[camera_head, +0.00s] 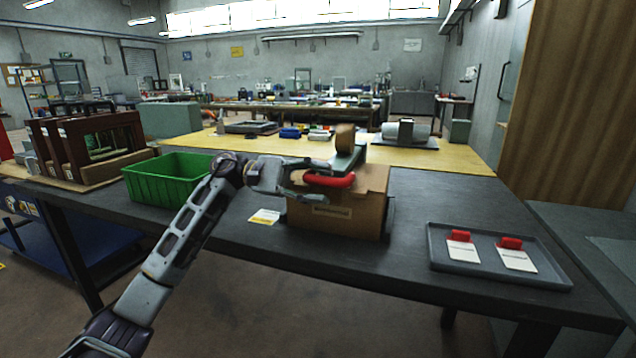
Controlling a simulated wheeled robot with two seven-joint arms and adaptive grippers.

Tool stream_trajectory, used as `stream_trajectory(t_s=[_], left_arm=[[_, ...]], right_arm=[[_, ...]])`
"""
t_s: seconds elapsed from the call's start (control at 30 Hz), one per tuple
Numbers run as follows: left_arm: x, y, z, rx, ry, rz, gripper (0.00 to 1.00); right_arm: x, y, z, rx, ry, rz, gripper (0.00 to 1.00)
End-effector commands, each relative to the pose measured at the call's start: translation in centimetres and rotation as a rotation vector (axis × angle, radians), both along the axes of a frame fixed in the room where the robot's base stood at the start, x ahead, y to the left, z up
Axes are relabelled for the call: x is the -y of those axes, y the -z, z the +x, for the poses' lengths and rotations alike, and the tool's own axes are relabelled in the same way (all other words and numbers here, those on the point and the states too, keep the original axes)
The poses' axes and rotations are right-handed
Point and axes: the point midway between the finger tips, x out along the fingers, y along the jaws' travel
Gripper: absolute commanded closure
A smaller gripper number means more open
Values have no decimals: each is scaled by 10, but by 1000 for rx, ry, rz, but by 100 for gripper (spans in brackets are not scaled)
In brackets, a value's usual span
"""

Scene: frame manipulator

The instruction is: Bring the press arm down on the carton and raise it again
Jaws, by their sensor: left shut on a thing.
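The brown carton (335,218) stands upright on the dark table near its front edge. The press arm lies over the carton's top; its red handle (330,180) points toward me and its grey-green bar (349,158) runs back from it. My left gripper (312,184) comes in from the left and is shut on the red handle, just above the carton's top edge. The far end of the press arm and its mount are partly hidden behind the carton. My right gripper is not in view.
A green bin (168,177) stands left of the carton, with a dark red rack (85,140) beyond it. A grey tray (440,262) with two red-clipped white cards lies at the right. A small card (264,216) lies left of the carton. The table between carton and tray is clear.

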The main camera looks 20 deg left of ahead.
Motion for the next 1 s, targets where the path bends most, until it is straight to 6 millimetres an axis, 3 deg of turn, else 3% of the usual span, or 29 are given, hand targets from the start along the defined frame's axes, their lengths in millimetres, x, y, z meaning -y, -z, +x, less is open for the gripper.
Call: stream_trajectory(t_s=[0.57, 1.0], left_arm=[[-11, 5, 4, -10, -11, 7, 59], [-69, 4, 5, -8, -15, 8, 59]], right_arm=[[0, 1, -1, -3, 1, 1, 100], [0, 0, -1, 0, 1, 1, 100]])
